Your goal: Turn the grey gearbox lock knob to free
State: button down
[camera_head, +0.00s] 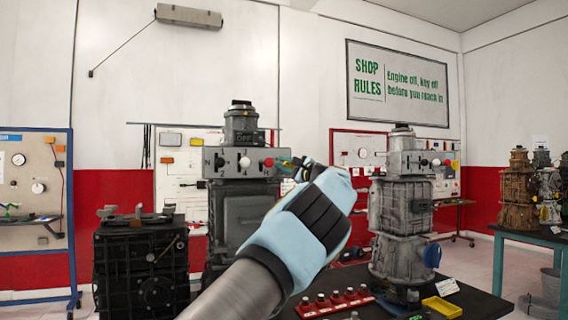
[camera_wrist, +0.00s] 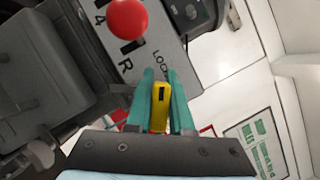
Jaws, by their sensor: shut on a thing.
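The grey gearbox (camera_head: 243,215) stands left of centre, with a light panel across its upper part. A red ball (camera_head: 268,162) sits near the panel's right end and shows large in the wrist view (camera_wrist: 128,18). My gripper (camera_head: 288,163) reaches that right end. In the wrist view its teal fingers (camera_wrist: 160,76) are shut on a yellow knob (camera_wrist: 161,96) with a black mark, one finger on each side. The word LOCK (camera_wrist: 160,62) is printed just beyond the fingertips. The knob is hidden behind the fingers in the head view. A FREE label is not visible.
A second grey engine unit (camera_head: 402,215) stands close on the right, and a black one (camera_head: 142,265) on the left. A red rack (camera_head: 335,303) and a yellow tray (camera_head: 442,307) lie on the dark bench below my arm.

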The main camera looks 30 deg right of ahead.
jog(key=shift+a+f+n+g+y+p, duration=0.15)
jog(key=shift+n+g+p, duration=0.5)
jog(key=shift+n, duration=1.05)
jog(key=shift+f+n+g+y+p, duration=0.25)
jog(key=shift+n+g+p, duration=0.35)
jog(key=shift+n, duration=1.1)
jog(key=shift+f, duration=0.1)
jog(key=c, duration=0.8)
grip_release()
jog(key=b+v, duration=0.4)
jog(key=v, duration=0.6)
jog(key=shift+s+b, duration=0.3)
jog(key=shift+s, duration=0.1)
